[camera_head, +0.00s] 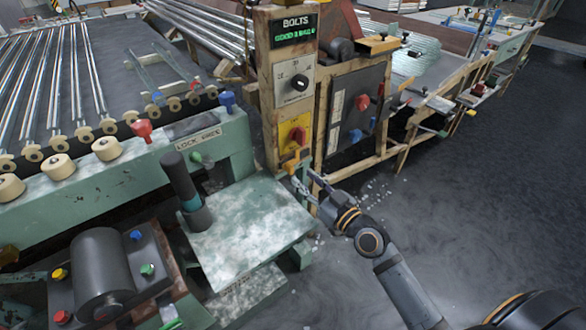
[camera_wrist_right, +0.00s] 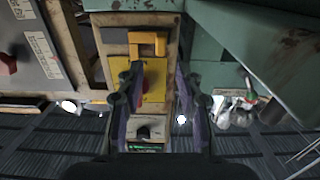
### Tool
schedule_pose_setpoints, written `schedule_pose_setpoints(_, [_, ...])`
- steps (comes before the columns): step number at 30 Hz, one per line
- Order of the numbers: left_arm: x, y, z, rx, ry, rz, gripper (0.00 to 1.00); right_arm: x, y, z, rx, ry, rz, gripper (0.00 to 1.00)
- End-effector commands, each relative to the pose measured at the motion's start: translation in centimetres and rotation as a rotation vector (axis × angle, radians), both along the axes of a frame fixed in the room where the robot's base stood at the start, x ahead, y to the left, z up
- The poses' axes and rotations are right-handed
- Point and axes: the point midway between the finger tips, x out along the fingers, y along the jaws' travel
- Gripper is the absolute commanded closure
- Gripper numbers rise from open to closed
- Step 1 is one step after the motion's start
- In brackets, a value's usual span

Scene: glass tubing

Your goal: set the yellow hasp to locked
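The yellow hasp (camera_head: 291,162) is a small orange-yellow piece low on the wooden post, below a yellow plate (camera_head: 299,130) with a red part. In the right wrist view, which looks upside down, the hasp (camera_wrist_right: 150,42) is a bent orange shape beyond the yellow plate (camera_wrist_right: 154,88). My right gripper (camera_head: 306,181) is just below and to the right of the hasp in the head view. Its two fingers (camera_wrist_right: 160,74) are spread and empty in the wrist view, with the plate between them. Whether a finger touches the post is unclear.
The post carries a black dial (camera_head: 299,83) and a "BOLTS" display (camera_head: 294,31). A green bench (camera_head: 245,230) with an upright dark handle (camera_head: 183,190) stands left of my right gripper. A dark panel (camera_head: 354,105) stands to the right. The floor (camera_head: 480,190) at right is open.

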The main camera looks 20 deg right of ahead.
Motion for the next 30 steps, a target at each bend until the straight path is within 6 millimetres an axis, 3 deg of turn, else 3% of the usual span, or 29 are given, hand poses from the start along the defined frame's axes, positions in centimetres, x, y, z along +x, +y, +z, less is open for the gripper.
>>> schedule_pose_setpoints(3, [-0.2,0.1,-0.2,0.002,0.0,0.0,1.0,2.5,0.9,0.3,0.006,-0.003,-0.002,0.64])
schedule_pose_setpoints(9, [-0.7,0.3,-0.8,0.004,-0.001,0.0,1.0,5.1,1.9,0.1,0.002,0.0,0.0,0.64])
schedule_pose_setpoints(19, [-0.9,0.3,-1.0,0.005,0.001,0.0,1.0,5.7,2.1,0.0,0.0,0.001,0.001,0.64])
schedule_pose_setpoints(27, [-0.7,0.3,-0.9,0.005,-0.001,0.0,1.0,5.6,2.1,0.0,0.0,0.001,0.001,0.98])
schedule_pose_setpoints(30, [-0.7,0.3,-0.9,0.005,-0.001,0.0,1.0,5.6,2.1,0.0,0.0,0.001,0.001,1.0])
